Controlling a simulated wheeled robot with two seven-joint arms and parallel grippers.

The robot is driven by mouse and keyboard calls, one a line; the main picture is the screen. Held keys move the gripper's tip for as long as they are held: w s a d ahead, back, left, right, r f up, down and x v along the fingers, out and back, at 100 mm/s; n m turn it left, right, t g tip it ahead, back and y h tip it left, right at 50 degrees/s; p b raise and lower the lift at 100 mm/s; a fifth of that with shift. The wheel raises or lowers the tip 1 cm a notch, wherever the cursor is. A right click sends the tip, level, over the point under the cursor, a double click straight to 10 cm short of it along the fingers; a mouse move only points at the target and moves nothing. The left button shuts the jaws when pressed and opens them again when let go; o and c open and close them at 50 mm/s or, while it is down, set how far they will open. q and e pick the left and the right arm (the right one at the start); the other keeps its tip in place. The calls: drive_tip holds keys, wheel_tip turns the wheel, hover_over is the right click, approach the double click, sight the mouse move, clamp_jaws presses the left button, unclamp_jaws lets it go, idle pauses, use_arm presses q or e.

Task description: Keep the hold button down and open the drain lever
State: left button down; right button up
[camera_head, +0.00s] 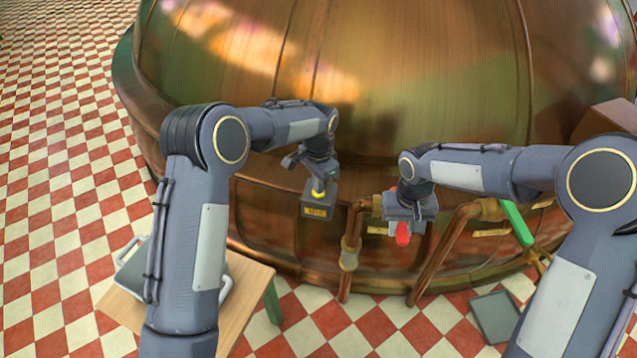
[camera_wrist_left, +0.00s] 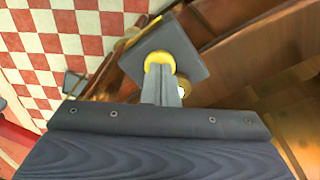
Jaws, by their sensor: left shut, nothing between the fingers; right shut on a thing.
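The hold button (camera_head: 318,190) is yellow and sits on top of a small dark box (camera_head: 317,211) in front of the copper kettle. My left gripper (camera_head: 318,182) is shut and empty, its fingertips pointing down at the button and seemingly touching it. In the left wrist view the shut fingers (camera_wrist_left: 163,86) meet the yellow button (camera_wrist_left: 158,58) on the dark box (camera_wrist_left: 184,52); how far it is pressed cannot be told. My right gripper (camera_head: 404,225) is shut on the red drain lever (camera_head: 403,235), whose red end shows below the fingers. The rest of the lever is hidden.
The large copper kettle (camera_head: 420,70) fills the back. Copper pipes (camera_head: 436,252) run beside the right gripper, with a green handle (camera_head: 517,224) further right. A wooden-topped table (camera_head: 248,290) with a grey tray stands front left. A grey tray (camera_head: 495,316) lies on the checkered floor.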

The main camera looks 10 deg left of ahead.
drive_tip(key=shift+w+d+n, duration=0.15)
drive_tip(key=shift+d+n, duration=0.45)
drive_tip(key=shift+n, duration=0.1)
drive_tip(key=shift+w+d+n, duration=0.2)
drive_tip(key=shift+d+n, duration=0.3)
drive_tip(key=shift+n, duration=0.1)
drive_tip(key=shift+w+d+n, duration=0.15)
drive_tip(key=shift+d+n, duration=0.35)
drive_tip(key=shift+n, duration=0.1)
drive_tip(key=shift+d, duration=0.1)
drive_tip(key=shift+w+d+n, duration=0.65)
drive_tip(key=shift+d+n, duration=0.2)
drive_tip(key=shift+n, duration=0.35)
drive_tip(key=o, duration=1.1)
drive_tip(key=shift+o, duration=0.2)
